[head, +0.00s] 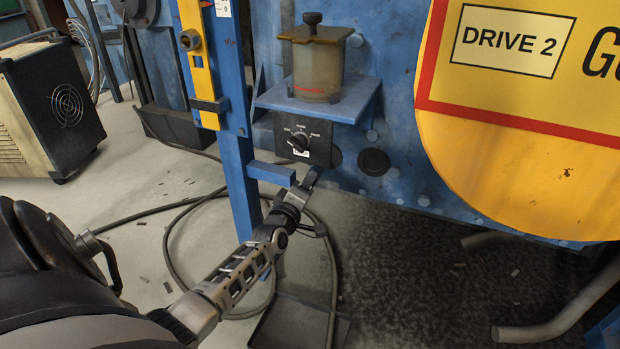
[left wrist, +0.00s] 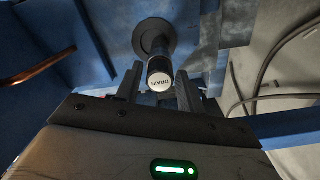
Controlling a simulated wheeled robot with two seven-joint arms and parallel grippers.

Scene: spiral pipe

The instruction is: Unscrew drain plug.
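The drain plug (left wrist: 160,75) shows in the left wrist view as a dark cylinder with a pale end face lettered "DRAIN". It sticks out from a round dark flange (left wrist: 153,36) on the blue machine. My left gripper (left wrist: 160,88) is open, with one finger on each side of the plug's end and a gap visible at the sides. I cannot tell how deep the plug sits between the fingers. In the head view my left gripper (head: 312,178) reaches under the black selector box (head: 303,140), and the plug cannot be made out there. My right gripper is not in view.
A blue post (head: 238,165) with a side bracket stands just left of my left gripper. A round black cap (head: 374,162) is on the blue wall to the right. A shelf with a glass oil cup (head: 318,70) is above. A dark tray (head: 300,325) and hoses lie on the floor.

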